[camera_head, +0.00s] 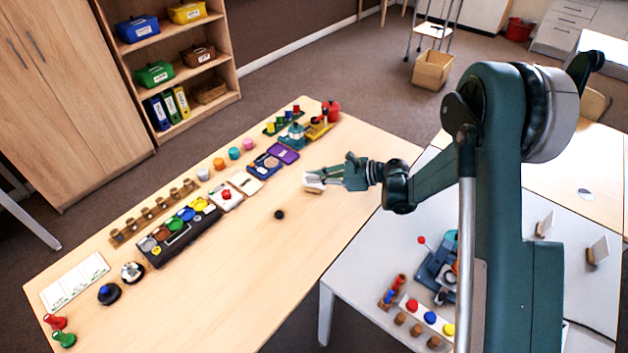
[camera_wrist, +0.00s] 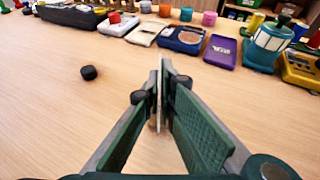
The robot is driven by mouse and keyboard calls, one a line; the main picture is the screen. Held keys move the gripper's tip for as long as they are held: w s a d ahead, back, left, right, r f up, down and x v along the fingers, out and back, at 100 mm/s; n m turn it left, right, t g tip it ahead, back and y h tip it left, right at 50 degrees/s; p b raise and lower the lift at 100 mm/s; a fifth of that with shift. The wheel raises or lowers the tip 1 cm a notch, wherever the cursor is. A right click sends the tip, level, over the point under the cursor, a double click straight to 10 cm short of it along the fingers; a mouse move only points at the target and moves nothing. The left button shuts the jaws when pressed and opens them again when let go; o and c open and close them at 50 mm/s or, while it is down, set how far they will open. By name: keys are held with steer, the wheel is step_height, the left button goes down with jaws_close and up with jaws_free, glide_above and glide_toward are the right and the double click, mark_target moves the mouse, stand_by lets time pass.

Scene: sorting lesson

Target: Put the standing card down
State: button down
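The standing card (camera_head: 313,182) is a small white upright panel on a wooden foot, at the right part of the long wooden table. My gripper (camera_head: 322,180) reaches in from the right at the card. In the wrist view, the card shows edge-on as a thin pale strip (camera_wrist: 159,105) between the two fingers. My gripper (camera_wrist: 161,85) has its fingers nearly together, with the card clamped between them. Part of the wooden foot shows low between the fingers. Most of the card's face is hidden by the fingers. Whether the foot touches the table is hard to tell.
A small black knob (camera_head: 279,214) lies alone on the wooden table (camera_head: 235,275). A row of trays, cups and boxes lines the far side, with a purple tray (camera_head: 284,153) nearest my gripper. The near side is mostly clear. Two more cards (camera_head: 545,224) (camera_head: 597,250) stand on the white table.

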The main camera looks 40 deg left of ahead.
steer(key=c, duration=3.1)
jaws_free()
steer(key=shift+f, duration=0.2)
steer(key=shift+c, duration=0.2)
steer(key=o, duration=0.5)
steer(key=shift+c, duration=0.2)
steer(key=shift+r, duration=0.15)
steer(key=shift+d+r, duration=0.1)
steer(key=p+v, duration=0.1)
steer(key=v, duration=1)
steer(key=shift+d+r+p, duration=0.25)
steer(key=shift+d+p, duration=0.05)
steer(key=shift+p, duration=0.05)
steer(key=shift+w, duration=0.15)
